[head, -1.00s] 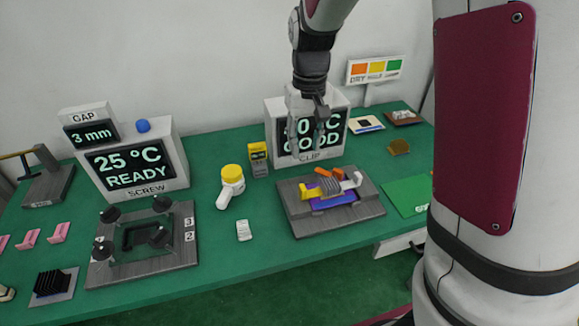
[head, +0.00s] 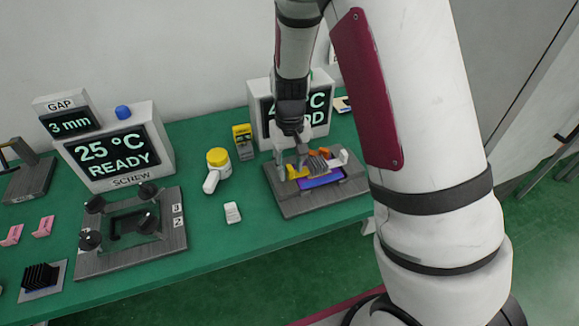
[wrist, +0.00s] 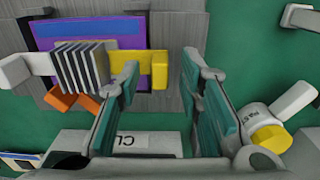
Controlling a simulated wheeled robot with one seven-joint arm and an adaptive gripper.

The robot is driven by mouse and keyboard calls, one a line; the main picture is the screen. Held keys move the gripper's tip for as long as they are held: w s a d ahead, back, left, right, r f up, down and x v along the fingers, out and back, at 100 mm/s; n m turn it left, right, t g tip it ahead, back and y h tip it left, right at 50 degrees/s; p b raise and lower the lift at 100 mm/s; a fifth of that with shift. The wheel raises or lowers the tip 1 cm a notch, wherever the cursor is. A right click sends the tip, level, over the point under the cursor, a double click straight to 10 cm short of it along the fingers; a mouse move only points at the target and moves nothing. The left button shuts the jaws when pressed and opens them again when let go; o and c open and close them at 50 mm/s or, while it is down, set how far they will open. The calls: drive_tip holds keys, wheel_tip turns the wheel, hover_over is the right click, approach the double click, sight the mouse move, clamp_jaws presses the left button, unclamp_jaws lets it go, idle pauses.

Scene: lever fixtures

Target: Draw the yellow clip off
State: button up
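The yellow clip (head: 297,173) sits at the left end of the finned grey block (head: 318,164) on the dark fixture base (head: 304,206). In the wrist view the clip's arm (wrist: 128,57) runs from the fins to an upright yellow tab (wrist: 160,70). My gripper (head: 291,164) is low over the clip, fingers pointing down. In the wrist view its two teal-padded fingers are spread, with the tab showing in the gap between them. I cannot tell if either finger touches it. A purple board (wrist: 72,32) lies under the fins.
A white clip (head: 342,158) and an orange lever (head: 325,153) are at the fixture's right and back. The display marked CLIP (wrist: 135,141) stands close behind. A yellow-capped white bottle (head: 217,170) and a yellow-topped grey device (head: 244,142) stand left of the fixture.

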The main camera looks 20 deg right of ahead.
drive_tip(key=shift+f, duration=0.45)
clamp_jaws()
drive_tip(key=shift+a+p, duration=0.4)
drive_tip(key=shift+a, duration=2.15)
unclamp_jaws()
drive_tip(key=shift+a, duration=0.15)
